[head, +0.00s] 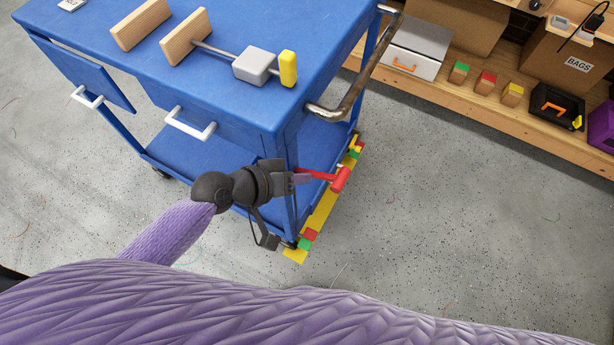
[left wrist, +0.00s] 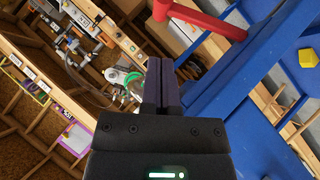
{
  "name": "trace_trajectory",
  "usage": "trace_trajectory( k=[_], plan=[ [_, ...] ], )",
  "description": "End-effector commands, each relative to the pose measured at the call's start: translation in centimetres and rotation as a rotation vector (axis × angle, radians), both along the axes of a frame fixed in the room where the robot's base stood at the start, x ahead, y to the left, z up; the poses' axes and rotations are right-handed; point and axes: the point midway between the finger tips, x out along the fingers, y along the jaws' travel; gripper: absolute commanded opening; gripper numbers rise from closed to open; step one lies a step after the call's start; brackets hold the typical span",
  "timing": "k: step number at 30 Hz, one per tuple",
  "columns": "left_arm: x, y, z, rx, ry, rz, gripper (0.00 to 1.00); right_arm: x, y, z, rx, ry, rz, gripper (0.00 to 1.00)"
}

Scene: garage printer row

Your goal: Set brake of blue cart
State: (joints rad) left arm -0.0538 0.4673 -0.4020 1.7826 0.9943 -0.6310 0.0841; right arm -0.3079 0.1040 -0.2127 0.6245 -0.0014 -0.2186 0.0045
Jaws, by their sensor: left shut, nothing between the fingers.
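The blue cart (head: 240,110) stands at the upper left in the head view, and its blue frame (left wrist: 245,80) fills the right of the left wrist view. A red lever with a thick red grip (head: 341,180) sticks out at the cart's near right corner, above a yellow strip (head: 322,212) with red and green marks. My left gripper (head: 300,179) is shut and empty, with its fingertips close to the lever. In the left wrist view, the red lever (left wrist: 205,14) lies just beyond the fingertips (left wrist: 162,64); I cannot tell whether they touch it. My right gripper is out of view.
On the cart top lie wooden blocks (head: 185,38) and a rod with a grey block (head: 255,66) and yellow end. A bent metal handle (head: 345,100) juts from its right side. A wooden shelf (head: 480,105) with boxes stands at the upper right. Grey floor (head: 450,230) lies clear between.

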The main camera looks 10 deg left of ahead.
Motion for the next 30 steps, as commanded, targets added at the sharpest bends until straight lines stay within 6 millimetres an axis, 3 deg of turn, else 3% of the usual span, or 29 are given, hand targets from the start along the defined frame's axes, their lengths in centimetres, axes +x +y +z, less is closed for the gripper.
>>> trace_trajectory(
  k=[6, 12, 30],
  plan=[
    [2.5, -2.9, -3.0, -0.003, 0.0, 0.002, 0.0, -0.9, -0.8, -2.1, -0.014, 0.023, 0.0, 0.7],
    [3.9, -4.7, -4.4, 0.0, 0.0, 0.002, 0.0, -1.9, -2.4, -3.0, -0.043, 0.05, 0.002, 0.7],
    [4.3, -5.1, -4.6, 0.022, -0.007, 0.002, 0.0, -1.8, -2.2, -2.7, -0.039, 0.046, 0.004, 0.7]
  ],
)
